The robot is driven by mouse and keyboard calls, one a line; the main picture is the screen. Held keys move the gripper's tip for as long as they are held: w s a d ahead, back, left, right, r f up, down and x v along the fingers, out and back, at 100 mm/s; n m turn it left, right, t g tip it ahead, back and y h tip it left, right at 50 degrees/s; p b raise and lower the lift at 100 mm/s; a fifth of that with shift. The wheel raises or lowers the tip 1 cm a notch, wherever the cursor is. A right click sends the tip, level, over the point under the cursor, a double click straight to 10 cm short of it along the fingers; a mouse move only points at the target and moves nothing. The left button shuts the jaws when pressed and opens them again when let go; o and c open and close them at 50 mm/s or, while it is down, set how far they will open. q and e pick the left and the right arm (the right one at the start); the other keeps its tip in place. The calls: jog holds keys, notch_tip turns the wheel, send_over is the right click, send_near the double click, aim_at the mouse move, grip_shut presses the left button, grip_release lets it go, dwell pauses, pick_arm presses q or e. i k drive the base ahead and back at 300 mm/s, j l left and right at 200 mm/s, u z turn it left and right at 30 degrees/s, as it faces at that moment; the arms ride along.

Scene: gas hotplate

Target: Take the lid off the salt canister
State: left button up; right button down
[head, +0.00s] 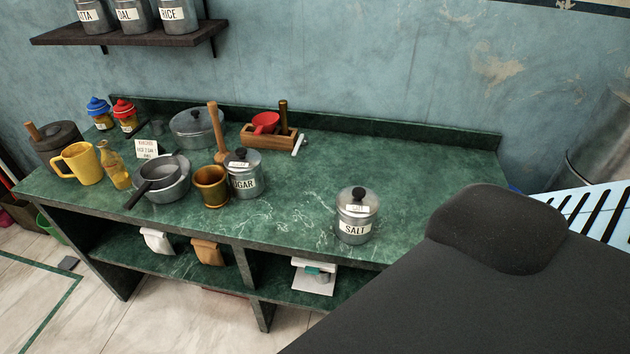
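The salt canister (354,229) is a grey metal pot labelled SALT. It stands upright near the front edge of the green counter, right of the middle. Neither of my grippers shows in the head view. A large dark shape, which may be part of my own body, fills the lower right.
The green counter (420,170) is clear behind and right of the salt canister. A brass mortar (211,187), a wooden box (268,138) with a red item, and a yellow mug (80,163) stand further left. A wall shelf (130,37) holds more canisters.

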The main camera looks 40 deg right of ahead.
aim_at(356, 202)
jog(key=z, duration=1.5)
jog(key=l, duration=0.65)
